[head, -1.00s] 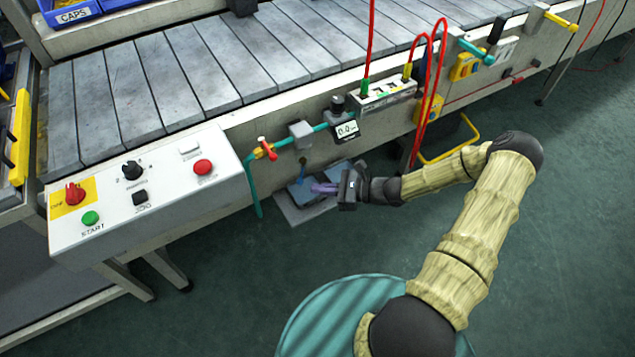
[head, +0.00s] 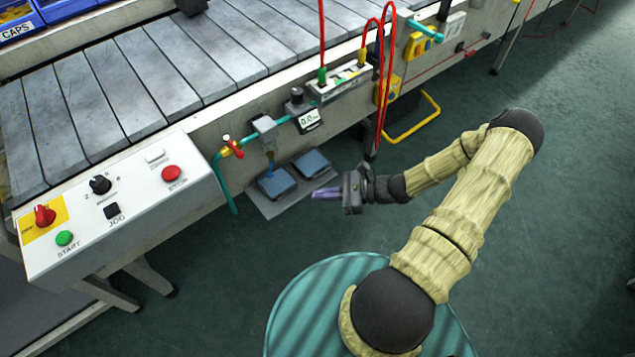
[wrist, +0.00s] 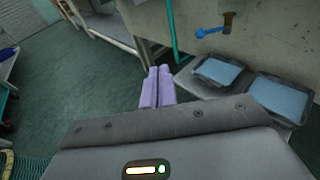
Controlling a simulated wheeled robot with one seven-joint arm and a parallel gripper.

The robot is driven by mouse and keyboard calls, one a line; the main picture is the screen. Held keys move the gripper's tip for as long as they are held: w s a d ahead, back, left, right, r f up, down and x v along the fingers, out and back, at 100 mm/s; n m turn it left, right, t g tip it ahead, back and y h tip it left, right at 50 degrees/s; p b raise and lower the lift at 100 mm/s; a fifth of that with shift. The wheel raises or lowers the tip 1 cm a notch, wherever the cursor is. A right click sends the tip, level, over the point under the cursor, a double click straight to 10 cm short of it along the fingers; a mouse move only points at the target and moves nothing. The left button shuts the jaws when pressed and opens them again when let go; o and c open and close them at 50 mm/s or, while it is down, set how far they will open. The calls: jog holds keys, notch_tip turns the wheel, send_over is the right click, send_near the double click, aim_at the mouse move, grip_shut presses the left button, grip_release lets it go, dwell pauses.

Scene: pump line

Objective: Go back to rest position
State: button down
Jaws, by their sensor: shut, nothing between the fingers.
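My gripper (head: 318,194) is shut and empty, with its purple fingers together and pointing left in the head view. It is in the air in front of the conveyor's side, to the right of and apart from two blue pedals. The left pedal (head: 277,182) and the right pedal (head: 311,163) sit on a grey plate (head: 266,207) low by the conveyor. In the wrist view the closed fingers (wrist: 158,88) show at the middle, with the pedals (wrist: 280,97) to their right.
A control box (head: 120,215) with buttons and knobs stands at the left. A teal pipe with a red-handled valve (head: 231,146) and a gauge (head: 309,118) run along the conveyor side. Red hoses (head: 388,75) and a yellow frame (head: 415,120) are to the right. The floor at right is clear.

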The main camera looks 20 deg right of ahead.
jog(key=s+a+r+n+g+h, duration=0.1)
jog(key=s+r+n+g+h, duration=0.6)
jog(key=n, duration=0.5)
notch_tip(320, 180, up, 38)
jog(key=a+n+t+h+p, duration=0.1)
jog(key=n+t+h+p, duration=0.3)
jog(key=p, duration=2)
jog(key=n+h, duration=0.3)
jog(key=n, duration=0.3)
jog(key=shift+s+a+r+h+p, duration=0.15)
jog(key=shift+a+r+h+p, duration=0.15)
jog(key=shift+h, duration=0.1)
